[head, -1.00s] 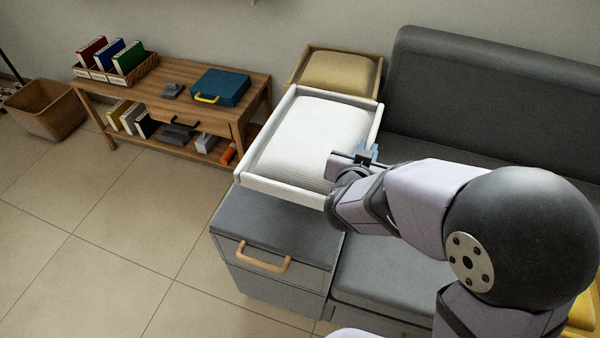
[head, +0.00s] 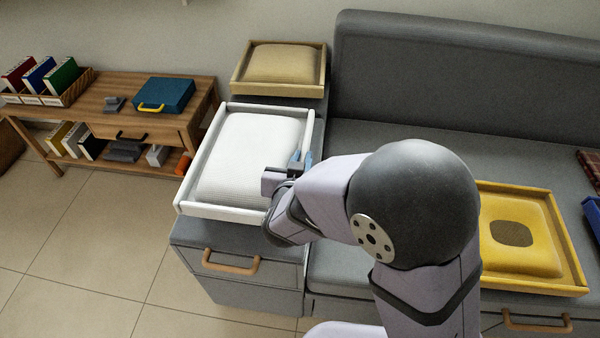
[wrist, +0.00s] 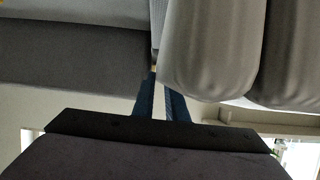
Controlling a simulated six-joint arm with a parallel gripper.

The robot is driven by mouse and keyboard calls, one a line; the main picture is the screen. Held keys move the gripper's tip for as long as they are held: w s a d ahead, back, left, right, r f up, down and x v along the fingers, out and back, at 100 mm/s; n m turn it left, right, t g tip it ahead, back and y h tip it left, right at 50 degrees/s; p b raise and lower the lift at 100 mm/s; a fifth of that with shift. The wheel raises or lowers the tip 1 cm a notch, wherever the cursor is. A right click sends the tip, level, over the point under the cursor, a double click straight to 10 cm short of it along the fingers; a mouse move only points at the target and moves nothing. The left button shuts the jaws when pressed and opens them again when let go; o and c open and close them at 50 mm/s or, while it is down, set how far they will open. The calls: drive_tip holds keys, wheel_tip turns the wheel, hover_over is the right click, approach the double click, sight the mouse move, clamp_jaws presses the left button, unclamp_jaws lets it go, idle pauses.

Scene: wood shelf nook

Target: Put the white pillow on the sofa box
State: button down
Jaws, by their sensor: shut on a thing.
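The white pillow (head: 250,150) lies in a pale frame-like tray (head: 196,209) over the grey box end of the sofa (head: 238,282). I cannot tell whether the tray rests fully on the box. My gripper (head: 302,159) is at the right edge of the pillow and tray, its blue fingers by the rim. In the wrist view its fingers (wrist: 157,92) are close together at a narrow pale strip. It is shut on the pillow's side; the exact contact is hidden.
A beige cushion in a tray (head: 236,82) stands behind. A yellow cushion in a tray (head: 575,265) is on the sofa seat at right. The grey sofa back (head: 460,75) rises behind. A wooden shelf (head: 190,100) with books and a blue case (head: 164,93) stands left.

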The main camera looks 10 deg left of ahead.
drive_tip(key=shift+f+b, duration=0.75)
drive_tip(key=shift+f, duration=1.25)
drive_tip(key=c, duration=1.8)
unclamp_jaws()
drive_tip(key=shift+o, duration=0.2)
drive_tip(key=shift+s+r, duration=0.35)
drive_tip(key=shift+s, duration=0.15)
drive_tip(key=p+v, duration=0.2)
drive_tip(key=v, duration=0.9)
drive_tip(key=shift+f, duration=0.1)
